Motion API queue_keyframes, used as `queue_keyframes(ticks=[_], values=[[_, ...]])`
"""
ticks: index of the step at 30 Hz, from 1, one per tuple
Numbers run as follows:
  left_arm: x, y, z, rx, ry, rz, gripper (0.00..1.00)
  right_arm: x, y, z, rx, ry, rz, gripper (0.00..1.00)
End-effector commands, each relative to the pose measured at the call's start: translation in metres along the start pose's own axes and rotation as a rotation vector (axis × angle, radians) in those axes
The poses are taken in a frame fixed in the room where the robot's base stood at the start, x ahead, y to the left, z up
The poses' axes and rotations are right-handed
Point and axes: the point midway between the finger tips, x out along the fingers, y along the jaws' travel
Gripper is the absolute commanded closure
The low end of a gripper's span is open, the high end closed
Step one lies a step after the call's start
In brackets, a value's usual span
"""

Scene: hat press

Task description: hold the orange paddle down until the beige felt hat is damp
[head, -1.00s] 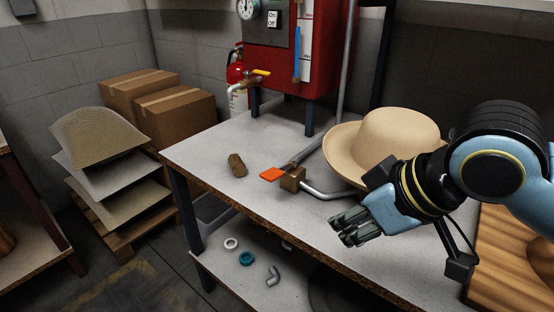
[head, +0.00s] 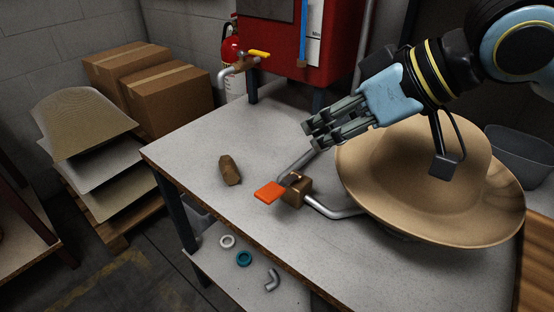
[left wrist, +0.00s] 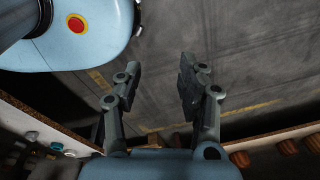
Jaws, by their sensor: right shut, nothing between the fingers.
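The orange paddle (head: 270,192) sticks out to the left of a small brown valve block (head: 297,190) on a grey pipe on the table. The beige felt hat (head: 430,190) stands at the right of the table, by the pipe's end. My right gripper (head: 307,134) is shut and empty, above the pipe, up and to the right of the paddle and apart from it. Its arm hides part of the hat. My left gripper (left wrist: 155,82) shows only in the left wrist view, its fingers apart and empty over the floor.
A brown lump (head: 230,170) lies left of the paddle on the grey table (head: 200,142). A red boiler (head: 275,45) with a yellow-handled tap (head: 258,54) stands behind. A dark bowl (head: 520,155) is at the right. Rings and an elbow pipe (head: 272,279) lie on the lower shelf.

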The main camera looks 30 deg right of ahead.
Motion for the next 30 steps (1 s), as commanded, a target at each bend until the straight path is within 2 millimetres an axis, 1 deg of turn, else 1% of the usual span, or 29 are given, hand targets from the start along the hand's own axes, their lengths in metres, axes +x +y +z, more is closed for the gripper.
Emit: queue_keyframes(ticks=[3, 7, 10, 14, 18, 21, 26, 30], values=[[-0.001, -0.006, 0.016, 0.004, -0.022, -0.006, 0.6, 0.0, 0.0, 0.0, 0.0, 0.0, 0.0, 1.0], [-0.002, -0.01, 0.031, 0.007, -0.045, -0.011, 0.6, 0.0, 0.0, 0.0, 0.0, 0.0, 0.001, 1.0], [0.0, -0.011, 0.034, 0.007, -0.05, -0.012, 0.6, 0.004, 0.001, 0.001, 0.002, 0.001, 0.002, 1.0], [0.007, -0.009, 0.029, 0.007, -0.041, -0.011, 0.6, 0.014, 0.002, 0.001, 0.007, 0.004, 0.004, 1.0], [0.017, -0.005, 0.018, 0.005, -0.023, -0.007, 0.6, 0.031, 0.0, 0.001, 0.008, 0.005, -0.003, 1.0], [0.021, -0.003, 0.014, 0.003, -0.016, -0.005, 0.6, 0.044, 0.001, 0.001, 0.009, 0.004, 0.0, 1.0], [0.027, -0.001, 0.016, 0.003, -0.018, -0.003, 0.6, 0.07, 0.0, 0.001, 0.008, 0.003, -0.001, 1.0], [0.031, -0.001, 0.022, 0.003, -0.026, -0.003, 0.6, 0.097, 0.0, 0.001, 0.007, 0.001, -0.002, 1.0]])
